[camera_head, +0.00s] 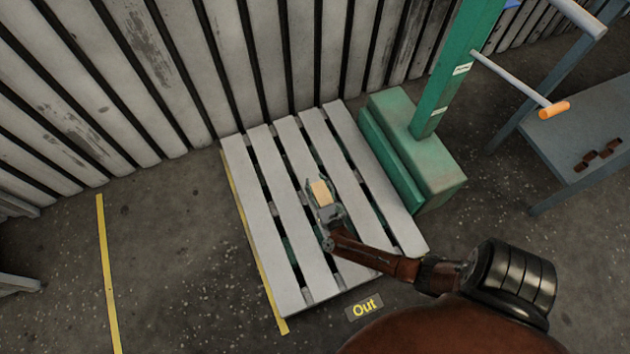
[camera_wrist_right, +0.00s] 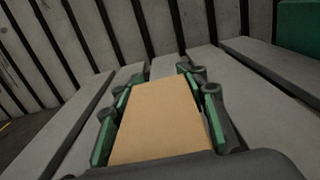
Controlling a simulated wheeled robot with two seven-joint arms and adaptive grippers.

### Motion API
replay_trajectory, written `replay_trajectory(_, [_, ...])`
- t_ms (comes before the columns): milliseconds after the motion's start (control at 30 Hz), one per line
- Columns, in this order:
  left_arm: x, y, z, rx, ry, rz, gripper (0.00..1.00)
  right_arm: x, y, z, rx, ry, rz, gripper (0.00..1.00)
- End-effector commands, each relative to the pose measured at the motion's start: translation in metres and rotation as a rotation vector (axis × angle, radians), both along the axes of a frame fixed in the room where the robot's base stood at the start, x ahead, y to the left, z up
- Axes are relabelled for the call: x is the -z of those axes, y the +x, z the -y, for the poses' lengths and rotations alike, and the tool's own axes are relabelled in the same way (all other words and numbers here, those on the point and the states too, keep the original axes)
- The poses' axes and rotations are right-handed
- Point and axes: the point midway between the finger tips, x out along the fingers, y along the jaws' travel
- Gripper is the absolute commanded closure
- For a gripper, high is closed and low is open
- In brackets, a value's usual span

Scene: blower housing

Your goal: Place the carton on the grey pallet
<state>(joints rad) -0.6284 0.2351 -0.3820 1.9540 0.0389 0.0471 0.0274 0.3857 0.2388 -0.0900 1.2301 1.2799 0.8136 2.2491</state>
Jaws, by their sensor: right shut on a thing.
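The carton (camera_head: 321,192) is a small tan box. My right gripper (camera_head: 322,197) is shut on it, over the middle of the grey pallet (camera_head: 258,190) in the head view. In the right wrist view the carton (camera_wrist_right: 160,122) fills the space between the green-padded fingers of the gripper (camera_wrist_right: 157,115), with pallet slats (camera_wrist_right: 262,108) beyond it. I cannot tell whether the carton's underside touches the slats. My left gripper is not in view.
A green machine base with a post (camera_head: 425,155) stands close to the pallet's right side. A slatted wall (camera_head: 170,75) runs behind the pallet. A grey-blue table (camera_head: 580,140) is at the right. The floor left of the pallet is clear, with a yellow line (camera_head: 107,270).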

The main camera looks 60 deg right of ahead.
Motion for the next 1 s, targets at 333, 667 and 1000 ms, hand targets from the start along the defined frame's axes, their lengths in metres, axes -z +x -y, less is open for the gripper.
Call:
replay_trajectory(333, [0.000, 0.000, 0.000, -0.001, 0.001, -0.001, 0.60, 0.002, 0.000, 0.000, 0.001, 0.000, 0.000, 0.46])
replay_trajectory(667, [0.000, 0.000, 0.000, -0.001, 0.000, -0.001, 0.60, 0.002, 0.000, 0.000, 0.000, 0.000, 0.000, 0.43])
replay_trajectory(1000, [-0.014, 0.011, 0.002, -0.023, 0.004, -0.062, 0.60, -0.003, -0.040, -0.025, 0.000, 0.002, 0.001, 0.43])
